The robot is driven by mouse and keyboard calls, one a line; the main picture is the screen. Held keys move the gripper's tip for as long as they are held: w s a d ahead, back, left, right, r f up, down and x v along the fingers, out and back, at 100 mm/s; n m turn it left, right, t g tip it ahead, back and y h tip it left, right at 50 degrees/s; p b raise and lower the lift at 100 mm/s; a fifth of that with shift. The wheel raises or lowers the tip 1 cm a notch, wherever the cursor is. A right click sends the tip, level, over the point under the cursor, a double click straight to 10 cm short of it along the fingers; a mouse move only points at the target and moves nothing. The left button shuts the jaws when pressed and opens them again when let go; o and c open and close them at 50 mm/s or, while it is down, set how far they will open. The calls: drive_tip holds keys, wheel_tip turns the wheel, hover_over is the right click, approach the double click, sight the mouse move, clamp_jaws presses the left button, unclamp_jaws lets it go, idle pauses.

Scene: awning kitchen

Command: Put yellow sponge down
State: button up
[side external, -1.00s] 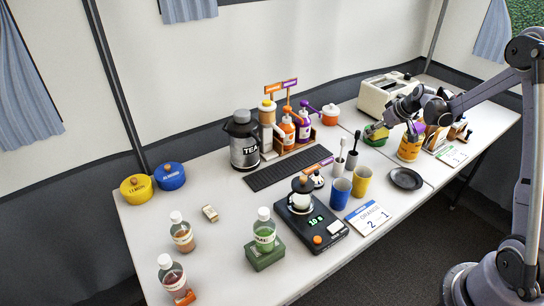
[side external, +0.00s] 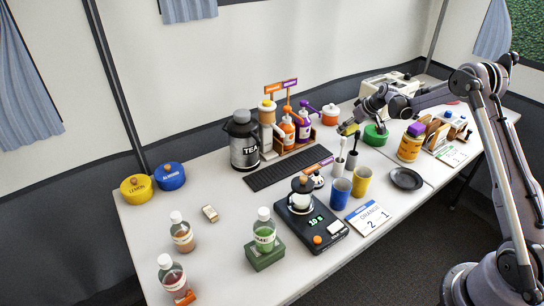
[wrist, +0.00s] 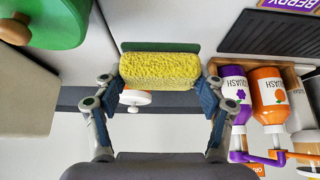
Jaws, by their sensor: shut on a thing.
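The yellow sponge (wrist: 160,71) with a green backing is held between the two fingers of my gripper (wrist: 160,88) in the wrist view. My gripper (side external: 346,131) is shut on it. I cannot tell exactly how high above the table the sponge is.
A rack of squash bottles (side external: 304,122) and an orange pot (side external: 330,114) stand left of my gripper. A black plate (side external: 405,179) lies to the right. The dark drying mat (side external: 285,169) is empty.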

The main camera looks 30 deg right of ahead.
drive_tip(key=shift+w+a+f, duration=0.35)
drive_tip(key=shift+w+f, duration=0.05)
drive_tip(key=shift+w, duration=0.05)
drive_tip(key=shift+f, duration=2)
drive_tip(key=shift+f, duration=0.1)
drive_tip(key=o, duration=0.8)
drive_tip(key=shift+o, duration=0.2)
